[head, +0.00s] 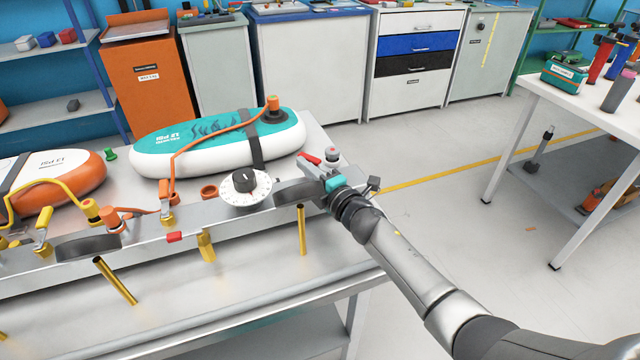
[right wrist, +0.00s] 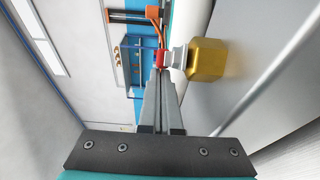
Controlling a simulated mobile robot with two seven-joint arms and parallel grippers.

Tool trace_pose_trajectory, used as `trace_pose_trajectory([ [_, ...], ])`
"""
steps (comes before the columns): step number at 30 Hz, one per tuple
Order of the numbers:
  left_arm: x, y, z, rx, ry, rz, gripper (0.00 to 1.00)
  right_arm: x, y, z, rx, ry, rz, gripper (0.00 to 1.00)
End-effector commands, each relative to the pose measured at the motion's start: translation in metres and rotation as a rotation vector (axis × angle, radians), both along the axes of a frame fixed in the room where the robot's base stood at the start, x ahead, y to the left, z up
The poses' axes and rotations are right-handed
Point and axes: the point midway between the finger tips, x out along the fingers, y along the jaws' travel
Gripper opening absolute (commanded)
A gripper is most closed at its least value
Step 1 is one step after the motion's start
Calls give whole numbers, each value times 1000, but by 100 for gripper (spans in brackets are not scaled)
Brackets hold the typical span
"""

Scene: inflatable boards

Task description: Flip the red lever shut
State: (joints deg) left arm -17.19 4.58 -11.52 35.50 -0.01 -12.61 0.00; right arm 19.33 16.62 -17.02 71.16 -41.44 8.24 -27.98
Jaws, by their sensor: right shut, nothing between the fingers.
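The red lever (head: 310,158) stands near the right end of the metal rail, just beyond my right gripper in the head view. In the right wrist view the red lever (right wrist: 158,56) shows at the fingertips, joined by a pale stem to a gold hexagonal valve body (right wrist: 208,62). My right gripper (head: 308,170) is shut and empty, with its tips right by the lever. I cannot tell whether they touch it. The gripper covers the valve body in the head view. My left gripper is not in view.
A white dial (head: 245,187) sits on the rail left of my gripper. A teal and white inflatable board (head: 215,143) with an orange hose lies behind it. Another valve with a yellow lever (head: 43,222) is at the left. The floor (head: 460,220) at the right is open.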

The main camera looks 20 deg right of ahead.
Motion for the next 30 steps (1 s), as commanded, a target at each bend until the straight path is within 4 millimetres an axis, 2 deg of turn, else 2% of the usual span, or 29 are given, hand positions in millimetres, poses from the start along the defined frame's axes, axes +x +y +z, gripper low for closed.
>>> trace_pose_trajectory([
  [19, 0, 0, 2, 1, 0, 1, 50, -4, -1, 0, 0, 1, 0, 0],
  [23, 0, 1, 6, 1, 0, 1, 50, -16, -5, 0, -1, 2, -1, 0],
  [30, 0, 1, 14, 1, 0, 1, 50, -53, -16, 0, -1, 3, 0, 0],
])
